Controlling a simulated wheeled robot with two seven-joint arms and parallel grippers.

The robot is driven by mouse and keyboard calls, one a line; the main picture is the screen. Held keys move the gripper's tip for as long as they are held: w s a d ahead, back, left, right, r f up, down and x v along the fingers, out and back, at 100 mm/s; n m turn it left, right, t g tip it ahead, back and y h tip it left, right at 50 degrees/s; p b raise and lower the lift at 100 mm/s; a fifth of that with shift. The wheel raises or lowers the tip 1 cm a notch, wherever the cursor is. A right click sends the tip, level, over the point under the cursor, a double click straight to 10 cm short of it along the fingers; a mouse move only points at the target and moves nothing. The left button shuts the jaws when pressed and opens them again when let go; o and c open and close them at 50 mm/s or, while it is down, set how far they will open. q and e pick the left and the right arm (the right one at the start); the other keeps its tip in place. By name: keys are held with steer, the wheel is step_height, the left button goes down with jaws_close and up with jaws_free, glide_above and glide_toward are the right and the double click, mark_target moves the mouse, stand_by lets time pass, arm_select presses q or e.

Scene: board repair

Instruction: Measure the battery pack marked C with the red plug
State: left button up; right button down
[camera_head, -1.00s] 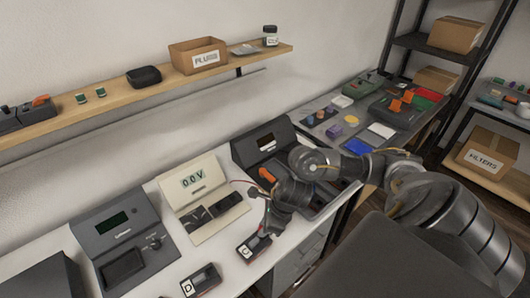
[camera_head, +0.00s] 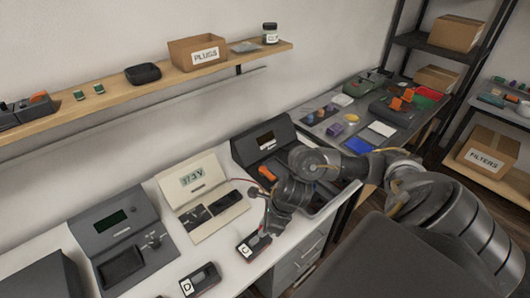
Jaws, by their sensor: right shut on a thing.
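The battery pack marked C (camera_head: 249,250), a dark block with a light label, lies near the front edge of the white bench. My right gripper (camera_head: 264,229) points down over its back right end, shut on the red plug (camera_head: 262,233). The plug appears to touch the pack's end, though the fingers partly hide the contact. The cream meter (camera_head: 205,198) stands behind, with a reading of about 37.3 V on its display (camera_head: 192,178). A thin red lead runs from the meter toward my gripper. My left gripper is out of view.
A second pack marked D (camera_head: 200,281) lies left of C. A grey device with a screen (camera_head: 122,245) stands left of the meter, and a dark device with an orange part (camera_head: 264,143) stands right. A shelf (camera_head: 165,82) runs along the wall above.

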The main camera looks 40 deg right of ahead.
steer(key=c, duration=1.2)
jaws_free()
steer(key=shift+o, duration=0.4)
steer(key=shift+o, duration=1.1)
steer(key=shift+r, duration=0.2)
steer(key=shift+r+p, duration=1.15)
steer(key=shift+r, duration=0.2)
